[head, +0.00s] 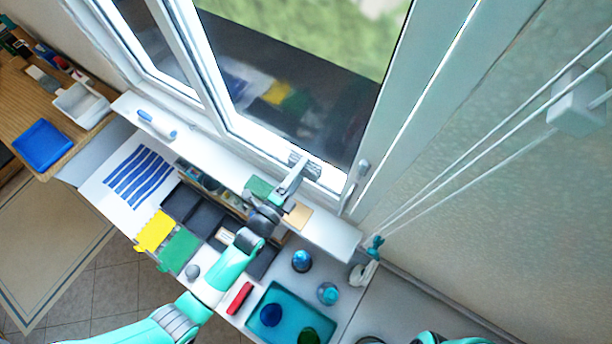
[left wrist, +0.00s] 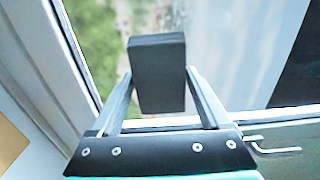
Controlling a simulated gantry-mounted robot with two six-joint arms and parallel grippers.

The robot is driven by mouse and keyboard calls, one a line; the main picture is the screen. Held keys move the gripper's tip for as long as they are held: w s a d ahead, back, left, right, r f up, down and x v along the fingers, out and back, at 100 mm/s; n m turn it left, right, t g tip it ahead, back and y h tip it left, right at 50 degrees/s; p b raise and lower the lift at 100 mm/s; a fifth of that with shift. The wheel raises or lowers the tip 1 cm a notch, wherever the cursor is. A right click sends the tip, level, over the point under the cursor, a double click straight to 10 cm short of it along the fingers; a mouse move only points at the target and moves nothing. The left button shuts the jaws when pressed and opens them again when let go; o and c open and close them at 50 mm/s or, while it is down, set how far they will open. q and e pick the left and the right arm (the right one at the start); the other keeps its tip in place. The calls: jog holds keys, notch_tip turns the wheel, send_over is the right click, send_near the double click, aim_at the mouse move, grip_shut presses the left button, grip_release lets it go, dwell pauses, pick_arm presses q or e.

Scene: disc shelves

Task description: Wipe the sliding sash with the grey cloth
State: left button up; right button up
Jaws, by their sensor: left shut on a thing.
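The window sash (head: 250,135) is a white frame around a large glass pane, above the sill in the head view. My left gripper (head: 299,170) is at its lower rail, near the lower right corner of the pane. It is shut on the grey cloth (head: 311,167), which looks like a stiff dark grey pad. In the left wrist view the cloth (left wrist: 158,75) sits between the fingertips (left wrist: 160,85), in front of the glass. I cannot tell whether the cloth touches the sash. My right gripper is not in view.
A white handle (head: 360,172) stands right of the pane. White cords run to a grey block (head: 578,100) at the right. Below the sill are a teal tray (head: 290,292), blue round items (head: 302,261), a red block (head: 239,298) and dark boxes (head: 181,202). A blue-white tool (head: 157,125) lies on the sill.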

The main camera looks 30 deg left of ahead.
aim_at(288, 164)
pick_arm(q)
jog(key=a+p, duration=0.3)
jog(key=a, duration=0.1)
jog(key=shift+r, duration=0.2)
jog(key=shift+a+f, duration=0.15)
jog(key=shift+a, duration=0.3)
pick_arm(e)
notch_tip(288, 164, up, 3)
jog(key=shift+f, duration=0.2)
pick_arm(q)
jog(key=shift+a+p, duration=0.85)
jog(key=shift+a, duration=0.9)
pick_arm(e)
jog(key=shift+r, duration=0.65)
